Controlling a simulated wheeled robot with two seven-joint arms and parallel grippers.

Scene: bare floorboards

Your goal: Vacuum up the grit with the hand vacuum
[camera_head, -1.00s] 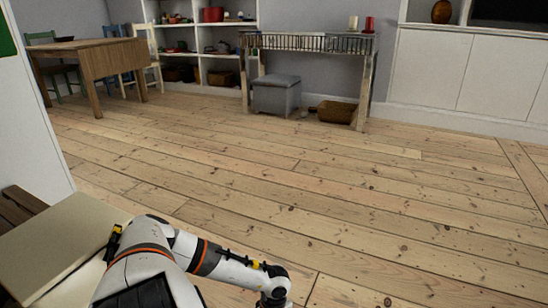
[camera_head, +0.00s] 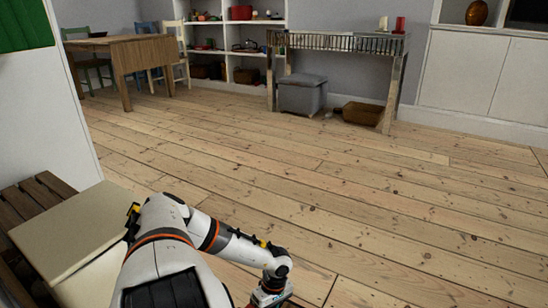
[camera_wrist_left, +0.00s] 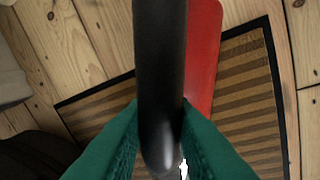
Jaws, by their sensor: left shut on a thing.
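My left gripper (camera_wrist_left: 160,140) has green fingers and is shut on the black handle of the hand vacuum (camera_wrist_left: 160,70) in the left wrist view. The vacuum's red body (camera_wrist_left: 203,50) shows behind the handle. Below the vacuum in the wrist view lies a brown striped mat (camera_wrist_left: 245,115) with a black border. I cannot make out any grit. My right gripper is in neither view.
A cream-topped box or cabinet (camera_head: 75,232) and a dark slatted wooden piece (camera_head: 35,205) stand close at the left. A wooden table (camera_head: 140,58), a grey stool (camera_head: 302,95) and a console table (camera_head: 335,42) stand farther back. The middle floorboards are clear.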

